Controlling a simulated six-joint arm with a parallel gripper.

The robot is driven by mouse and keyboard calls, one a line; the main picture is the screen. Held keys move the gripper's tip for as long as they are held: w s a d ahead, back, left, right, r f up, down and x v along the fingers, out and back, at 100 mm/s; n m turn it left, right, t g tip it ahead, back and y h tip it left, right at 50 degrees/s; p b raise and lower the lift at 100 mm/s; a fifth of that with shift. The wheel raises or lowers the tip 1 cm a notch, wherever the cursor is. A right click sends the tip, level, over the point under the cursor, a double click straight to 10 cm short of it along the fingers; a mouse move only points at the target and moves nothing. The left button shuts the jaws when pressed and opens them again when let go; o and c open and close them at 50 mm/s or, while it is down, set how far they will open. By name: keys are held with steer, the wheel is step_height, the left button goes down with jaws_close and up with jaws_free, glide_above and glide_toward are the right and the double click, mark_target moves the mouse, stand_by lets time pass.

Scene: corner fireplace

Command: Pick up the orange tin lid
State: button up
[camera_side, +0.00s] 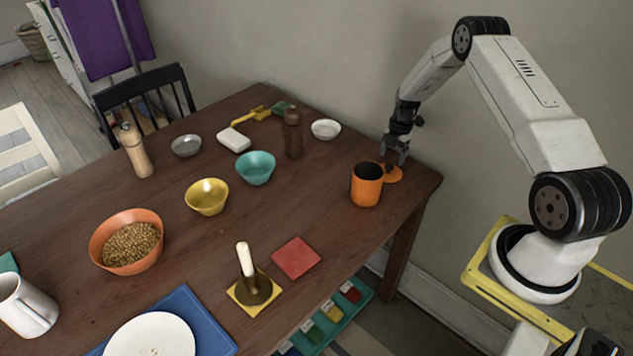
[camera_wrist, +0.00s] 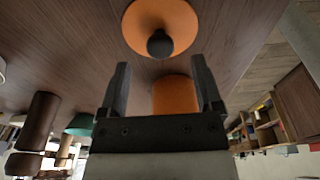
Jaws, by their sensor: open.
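The orange tin lid (camera_side: 393,174) lies flat on the wooden table near its right end, beside the orange tin (camera_side: 367,184). In the wrist view the lid (camera_wrist: 178,18) is a round orange disc with a dark knob (camera_wrist: 160,44) in its middle. My gripper (camera_side: 394,157) is just above the lid, pointing down. In the wrist view my gripper (camera_wrist: 163,80) has its fingers apart with nothing between them, and the knob appears beyond the fingertips. The orange tin (camera_wrist: 174,94) shows between and behind the fingers, partly hidden by the gripper body.
The wooden table (camera_side: 330,240) has a brown pepper mill (camera_side: 293,134), a white bowl (camera_side: 325,129), a teal bowl (camera_side: 256,168) and a yellow bowl (camera_side: 206,197) left of the tin. A red square (camera_side: 296,258) lies near the front edge. The wall is close behind the lid.

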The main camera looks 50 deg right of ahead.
mark_target(390, 165)
steer(key=shift+a+f, duration=0.2)
steer(key=shift+f, duration=0.9)
steer(key=shift+a+f, duration=0.15)
steer(key=shift+f, duration=0.9)
jaws_close()
